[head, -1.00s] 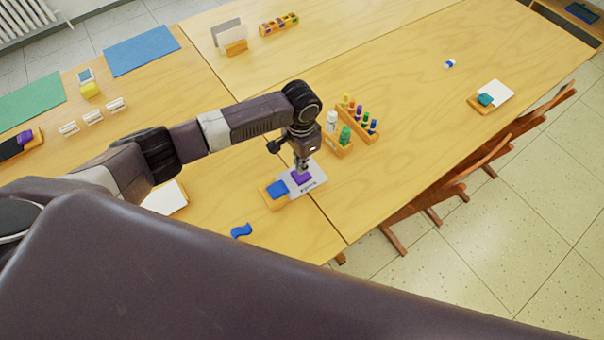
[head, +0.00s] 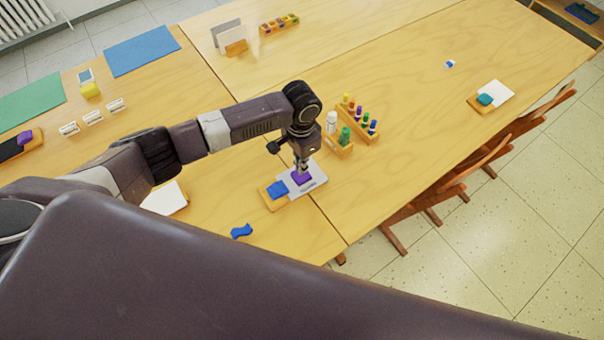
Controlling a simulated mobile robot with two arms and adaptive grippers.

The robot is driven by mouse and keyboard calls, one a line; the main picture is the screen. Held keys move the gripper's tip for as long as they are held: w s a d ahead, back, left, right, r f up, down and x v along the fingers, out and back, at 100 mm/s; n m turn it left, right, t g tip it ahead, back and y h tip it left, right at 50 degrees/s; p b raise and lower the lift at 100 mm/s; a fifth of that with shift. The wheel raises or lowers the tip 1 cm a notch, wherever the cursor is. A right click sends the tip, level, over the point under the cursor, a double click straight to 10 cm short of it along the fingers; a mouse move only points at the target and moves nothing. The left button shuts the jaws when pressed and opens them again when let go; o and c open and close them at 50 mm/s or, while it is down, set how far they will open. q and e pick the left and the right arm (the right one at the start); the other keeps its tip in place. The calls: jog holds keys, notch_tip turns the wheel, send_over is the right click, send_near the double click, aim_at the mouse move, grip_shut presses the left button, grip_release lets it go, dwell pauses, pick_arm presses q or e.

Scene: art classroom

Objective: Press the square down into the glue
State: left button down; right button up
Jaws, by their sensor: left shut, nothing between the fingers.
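A purple square (head: 303,179) lies flat on a pale grey card (head: 314,186) near the seam between tables. My left gripper (head: 301,170) points straight down over the square, shut and empty, with its fingertips at the square's top. They appear to touch it, though the contact is too small to tell surely. Any glue under the square is hidden. My right gripper is out of view.
A wooden rack (head: 358,122) of coloured bottles and a white bottle (head: 331,121) stand close right of my gripper. A blue scrap (head: 241,231) and white paper (head: 163,199) lie to the left.

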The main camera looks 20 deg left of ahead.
pick_arm(q)
jog(key=shift+f, duration=0.3)
jog(key=shift+f+b, duration=0.5)
jog(key=shift+f, duration=0.25)
dwell(0.4)
dwell(0.8)
jog(key=shift+r+p, duration=3.6)
jog(key=shift+p, duration=0.35)
jog(key=shift+f, duration=0.15)
